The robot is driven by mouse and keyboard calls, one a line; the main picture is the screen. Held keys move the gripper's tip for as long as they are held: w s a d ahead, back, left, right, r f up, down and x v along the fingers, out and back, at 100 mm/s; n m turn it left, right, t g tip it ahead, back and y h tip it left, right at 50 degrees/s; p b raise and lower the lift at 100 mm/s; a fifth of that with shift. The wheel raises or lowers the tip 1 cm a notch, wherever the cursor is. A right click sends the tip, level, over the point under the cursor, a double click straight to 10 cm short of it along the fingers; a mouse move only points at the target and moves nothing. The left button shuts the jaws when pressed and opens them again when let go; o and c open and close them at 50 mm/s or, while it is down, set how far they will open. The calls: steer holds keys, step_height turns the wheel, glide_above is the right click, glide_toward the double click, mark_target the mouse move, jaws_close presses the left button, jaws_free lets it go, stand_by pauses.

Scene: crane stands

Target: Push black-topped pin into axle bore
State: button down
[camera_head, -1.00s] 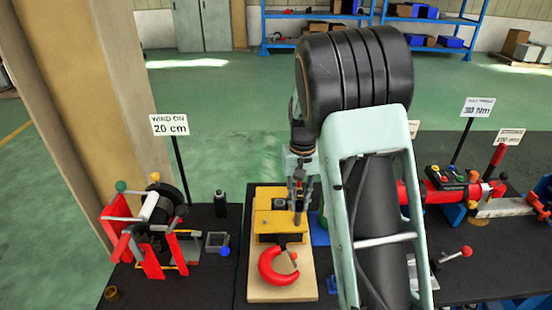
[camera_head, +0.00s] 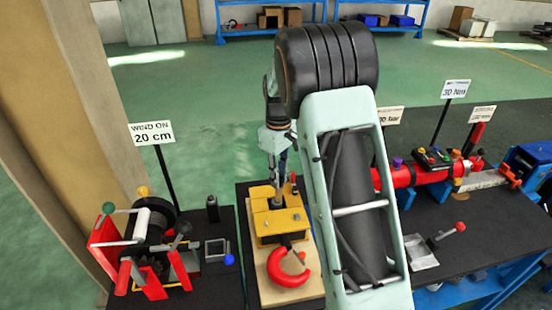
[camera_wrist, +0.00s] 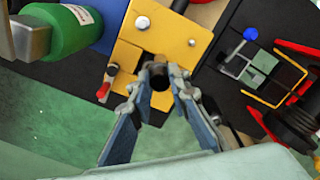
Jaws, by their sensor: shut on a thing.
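The yellow block (camera_head: 282,222) stands on a wooden board with a red hook (camera_head: 288,268) in front of it. My gripper (camera_head: 278,198) points down over the block's top, toward its back. In the wrist view my gripper (camera_wrist: 160,76) is shut on the black-topped pin (camera_wrist: 160,83). Only the pin's dark round top shows clearly between the fingers. The yellow block also shows in the wrist view (camera_wrist: 178,30), with a dark recess near the fingertips. The axle bore is not clearly visible, and I cannot tell how deep the pin sits.
A red winch (camera_head: 140,250) with a "WIND ON 20 cm" sign (camera_head: 152,132) stands at left. A small black bottle (camera_head: 212,210) is behind it. A red cylinder device (camera_head: 425,172) is at right. A green cylinder (camera_wrist: 62,28) lies close in the wrist view.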

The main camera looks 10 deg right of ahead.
mark_target(277, 193)
steer(key=w+n, duration=0.1)
steer(key=n, duration=0.2)
steer(key=w+r+n+p, duration=0.1)
steer(key=n, duration=0.2)
steer(key=w+r+n, duration=0.1)
steer(key=w+n, duration=0.1)
steer(key=n, duration=0.1)
steer(key=shift+w+d+r+n, duration=0.1)
steer(key=shift+d+n, duration=0.05)
steer(key=shift+n, duration=0.25)
steer(key=shift+p, duration=0.3)
steer(key=shift+f+b, duration=1.8)
steer(key=shift+f, duration=1.1)
steer(key=shift+f+b, duration=2.15)
steer(key=shift+f, duration=1.45)
steer(key=c, duration=1.7)
jaws_free()
steer(key=shift+c, duration=0.2)
steer(key=shift+r+p, duration=1.6)
steer(key=shift+r, duration=0.95)
